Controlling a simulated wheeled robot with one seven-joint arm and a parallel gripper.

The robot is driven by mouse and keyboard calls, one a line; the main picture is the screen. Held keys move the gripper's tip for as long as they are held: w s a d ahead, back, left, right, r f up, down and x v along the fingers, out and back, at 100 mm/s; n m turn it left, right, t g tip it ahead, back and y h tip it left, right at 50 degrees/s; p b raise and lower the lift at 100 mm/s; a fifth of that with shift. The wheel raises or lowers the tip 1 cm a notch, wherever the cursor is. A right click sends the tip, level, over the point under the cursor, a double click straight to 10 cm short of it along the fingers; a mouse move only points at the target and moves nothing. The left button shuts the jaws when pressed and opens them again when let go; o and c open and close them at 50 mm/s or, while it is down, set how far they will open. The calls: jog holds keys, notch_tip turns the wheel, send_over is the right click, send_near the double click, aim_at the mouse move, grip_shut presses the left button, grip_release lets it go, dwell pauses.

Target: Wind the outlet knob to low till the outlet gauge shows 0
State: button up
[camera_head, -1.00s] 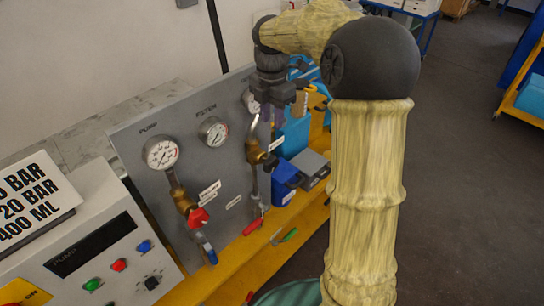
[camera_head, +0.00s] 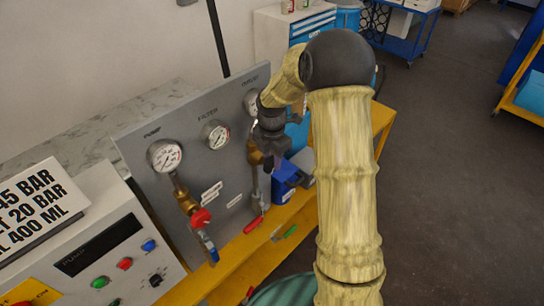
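The outlet gauge (camera_head: 251,102) is a round white dial at the right end of the grey panel (camera_head: 232,180), under the OUTLET label. My arm covers its right part, and its needle cannot be read. Below it is a brass regulator body (camera_head: 254,152) on the outlet pipe. A small dark piece, which looks like the outlet knob (camera_head: 268,163), juts from it, mostly hidden behind my wrist. My gripper (camera_head: 270,150) is dark and right at this regulator. Its fingers are not clearly seen, and I cannot tell whether they touch the knob.
The pump gauge (camera_head: 164,155) and filter gauge (camera_head: 215,134) are further left. A red valve handle (camera_head: 201,218) and a red lever (camera_head: 253,225) stick out below. A blue bin (camera_head: 284,180) stands right of the panel on the yellow bench (camera_head: 235,264). Open floor lies at right.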

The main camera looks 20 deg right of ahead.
aim_at(265, 166)
grip_shut()
jog(key=shift+a+f+h+b, duration=0.1)
jog(key=shift+h+b, duration=0.2)
jog(key=shift+b, duration=0.35)
